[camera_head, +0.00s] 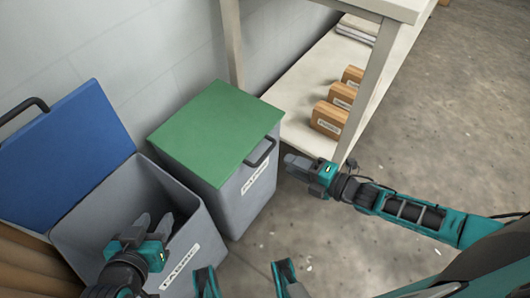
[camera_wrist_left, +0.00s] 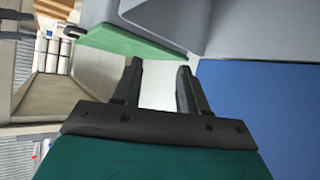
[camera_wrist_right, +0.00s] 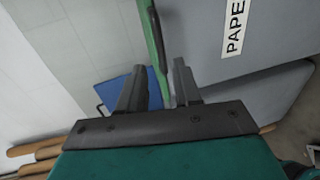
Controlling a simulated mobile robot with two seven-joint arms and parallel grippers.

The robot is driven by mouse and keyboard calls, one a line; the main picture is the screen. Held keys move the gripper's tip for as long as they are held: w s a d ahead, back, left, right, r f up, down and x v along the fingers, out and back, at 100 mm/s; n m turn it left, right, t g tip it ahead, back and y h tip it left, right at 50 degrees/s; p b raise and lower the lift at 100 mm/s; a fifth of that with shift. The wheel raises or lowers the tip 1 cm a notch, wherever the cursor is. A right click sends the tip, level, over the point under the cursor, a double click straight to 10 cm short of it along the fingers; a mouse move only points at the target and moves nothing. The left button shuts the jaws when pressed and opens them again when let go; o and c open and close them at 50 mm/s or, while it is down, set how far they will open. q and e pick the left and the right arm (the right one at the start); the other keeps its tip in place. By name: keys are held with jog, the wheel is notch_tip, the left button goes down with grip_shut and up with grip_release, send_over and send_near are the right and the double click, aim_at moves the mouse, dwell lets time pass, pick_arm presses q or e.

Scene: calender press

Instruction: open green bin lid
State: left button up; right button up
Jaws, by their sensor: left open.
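The green bin (camera_head: 243,200) is grey with a flat green lid (camera_head: 217,130), which lies closed on top. A dark handle (camera_head: 262,153) sticks out from the lid's front right edge. My right gripper (camera_head: 292,162) is just right of the handle in the head view. In the right wrist view its fingers (camera_wrist_right: 158,85) are apart, with the green lid's edge (camera_wrist_right: 150,40) and a dark bar just ahead of the gap; I cannot tell whether they touch. My left gripper (camera_head: 155,226) is open and empty over the blue bin's opening. The green lid (camera_wrist_left: 122,40) also shows in the left wrist view.
The blue bin (camera_head: 187,258) stands left of the green bin with its blue lid (camera_head: 70,150) tilted up and open. A shelf table (camera_head: 300,75) with several small boxes (camera_head: 327,117) stands behind at the right. The wall is behind the bins. The floor at right is clear.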

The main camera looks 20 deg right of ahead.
aim_at(266, 152)
jog(key=b+x, duration=0.2)
jog(key=x, duration=0.7)
jog(key=shift+w+a+b, duration=0.15)
jog(key=shift+w+b, duration=0.05)
jog(key=shift+b, duration=0.1)
jog(key=shift+c, duration=0.3)
grip_shut()
